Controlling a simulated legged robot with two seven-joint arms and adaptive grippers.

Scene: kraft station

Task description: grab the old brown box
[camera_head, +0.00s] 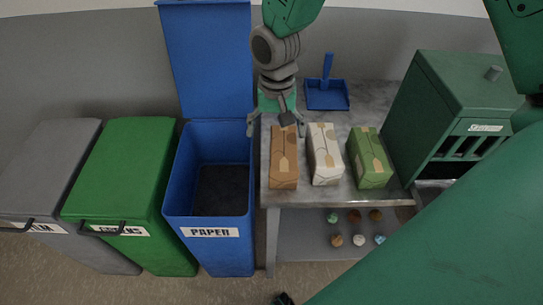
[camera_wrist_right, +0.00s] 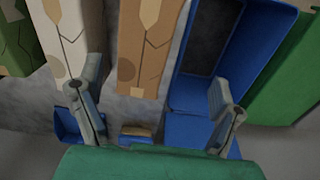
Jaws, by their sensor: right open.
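The brown box (camera_head: 284,163) stands at the left end of a row of three boxes on the grey table. It shows at the top middle of the right wrist view (camera_wrist_right: 146,45). My right gripper (camera_head: 276,127) is open and empty at the box's far end. In the right wrist view my right gripper's fingers (camera_wrist_right: 156,75) are spread wide, with the brown box beyond the gap between them. I see no clear contact with the box. My left gripper does not show in the head view.
A white box (camera_head: 325,160) stands close right of the brown one, then a green box (camera_head: 371,165). The open blue paper bin (camera_head: 210,232) adjoins the table's left side. A blue dustpan (camera_head: 326,97) lies behind; a green cabinet (camera_head: 462,90) stands right.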

